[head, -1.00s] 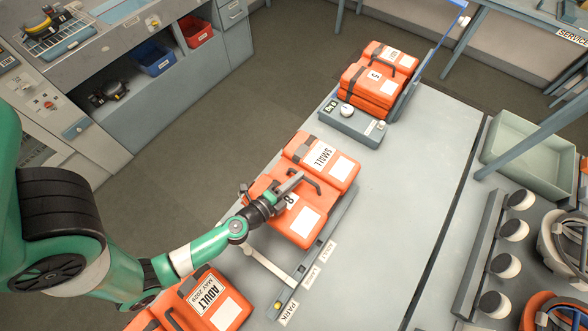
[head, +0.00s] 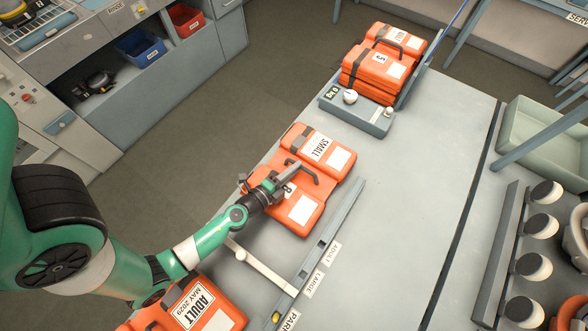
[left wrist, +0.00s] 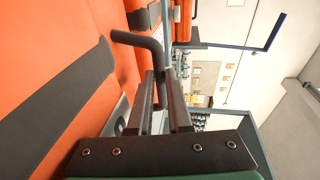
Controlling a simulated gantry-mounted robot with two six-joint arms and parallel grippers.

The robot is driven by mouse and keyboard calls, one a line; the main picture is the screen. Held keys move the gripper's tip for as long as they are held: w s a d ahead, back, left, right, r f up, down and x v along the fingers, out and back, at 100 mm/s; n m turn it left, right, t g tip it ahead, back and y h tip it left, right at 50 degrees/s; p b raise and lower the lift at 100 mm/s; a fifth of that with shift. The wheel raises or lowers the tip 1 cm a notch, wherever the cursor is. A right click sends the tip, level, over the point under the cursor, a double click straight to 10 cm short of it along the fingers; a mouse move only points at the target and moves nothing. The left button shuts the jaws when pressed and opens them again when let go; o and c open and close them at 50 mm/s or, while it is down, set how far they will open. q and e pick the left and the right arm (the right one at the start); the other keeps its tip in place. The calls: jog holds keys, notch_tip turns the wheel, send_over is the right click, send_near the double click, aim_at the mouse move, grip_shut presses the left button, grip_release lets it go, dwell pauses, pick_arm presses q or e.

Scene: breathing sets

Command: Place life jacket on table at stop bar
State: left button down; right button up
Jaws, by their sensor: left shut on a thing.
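An orange life jacket (head: 300,212) marked SMALL, with a dark strap and a dark handle, is at the table's left edge, in the middle of the head view. My left gripper (head: 285,183) is shut on its handle, which also shows between the fingers in the left wrist view (left wrist: 152,62). The grey stop bar (head: 318,250) runs diagonally just right of the jacket, with a strip of table showing between them. Labels ADULT, LARGE and PARK lie beside the bar. I cannot tell whether the jacket's underside touches the table (head: 400,190).
An ADULT jacket (head: 205,308) lies at the lower left. A pale arm (head: 262,268) reaches to the bar. A rack of knobs (head: 505,245) and a tray (head: 540,150) are right.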

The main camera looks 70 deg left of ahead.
pick_arm(q)
jog(key=c, duration=0.8)
grip_release()
jog(key=shift+c, duration=0.2)
jog(key=shift+r, duration=0.15)
jog(key=b+v, duration=0.1)
jog(key=v, duration=0.4)
jog(key=b+v, duration=0.2)
jog(key=v, duration=0.4)
jog(key=shift+s+d+f, duration=0.1)
jog(key=shift+f, duration=0.1)
jog(key=shift+s+d+r, duration=0.1)
jog(key=shift+s+r, duration=0.1)
jog(key=shift+s, duration=0.1)
jog(key=shift+r, duration=0.1)
